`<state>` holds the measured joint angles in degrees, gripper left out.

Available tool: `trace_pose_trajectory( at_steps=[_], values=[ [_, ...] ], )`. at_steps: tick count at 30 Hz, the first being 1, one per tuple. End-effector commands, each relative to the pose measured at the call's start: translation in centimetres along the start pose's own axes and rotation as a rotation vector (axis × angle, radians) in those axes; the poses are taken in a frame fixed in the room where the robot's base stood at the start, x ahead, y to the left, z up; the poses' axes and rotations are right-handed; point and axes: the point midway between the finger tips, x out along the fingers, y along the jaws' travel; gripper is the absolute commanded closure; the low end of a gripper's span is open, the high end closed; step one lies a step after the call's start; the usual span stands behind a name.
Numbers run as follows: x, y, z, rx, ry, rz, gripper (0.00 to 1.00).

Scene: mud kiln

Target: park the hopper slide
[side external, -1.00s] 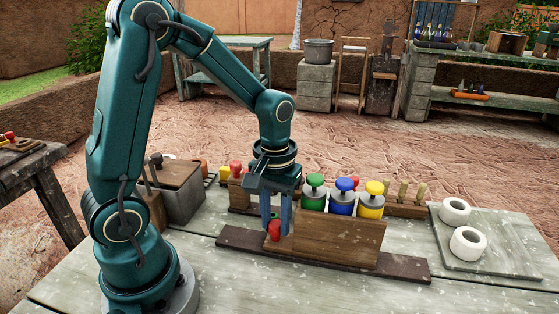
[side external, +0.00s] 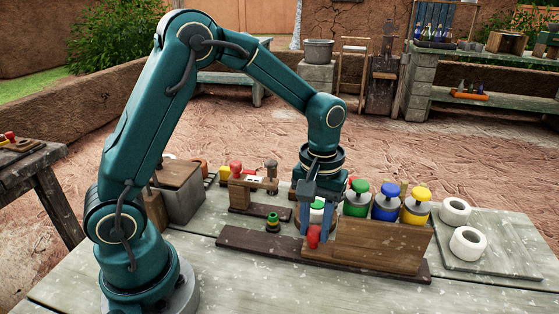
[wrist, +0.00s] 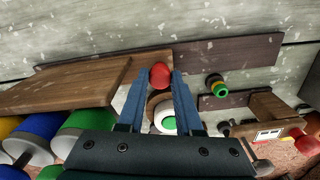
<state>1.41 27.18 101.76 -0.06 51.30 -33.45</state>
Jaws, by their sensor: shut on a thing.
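The hopper slide (side external: 380,246) is a wooden block with a red knob (side external: 313,237) at its left end. It sits on a dark wooden rail (side external: 250,243), its right end at about the rail's right end. Green (side external: 357,200), blue (side external: 385,203) and yellow (side external: 416,207) canisters show along its back. My gripper (side external: 314,229) is shut on the red knob, its blue fingers pointing down. In the wrist view the knob (wrist: 160,75) lies between the fingertips, and the slide (wrist: 90,82) extends left.
A white, green-topped piece (wrist: 165,116) stands behind my fingers. A small ringed spool (side external: 272,221) stands behind the bare left rail. A wooden stand with coloured knobs (side external: 252,183) is at the back left. White rings (side external: 467,242) lie on a board at the right.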

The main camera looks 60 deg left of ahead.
Motion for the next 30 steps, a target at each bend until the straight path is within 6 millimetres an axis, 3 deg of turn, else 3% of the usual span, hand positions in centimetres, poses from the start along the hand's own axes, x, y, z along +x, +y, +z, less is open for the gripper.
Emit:
trace_pose_trajectory(
  at_steps=[3, 14, 15, 23, 30],
  values=[
    [-0.1, 1.1, -0.4, 0.0, 0.009, 0.006, 1.0],
    [-0.2, 1.5, -0.4, -0.001, 0.011, 0.012, 1.0],
    [-0.2, 1.5, -0.4, -0.001, 0.011, 0.013, 0.53],
    [-0.2, 1.4, -0.4, -0.001, 0.009, 0.009, 0.53],
    [-3.0, 1.4, -0.4, 0.0, 0.013, 0.012, 0.53]
  ],
)
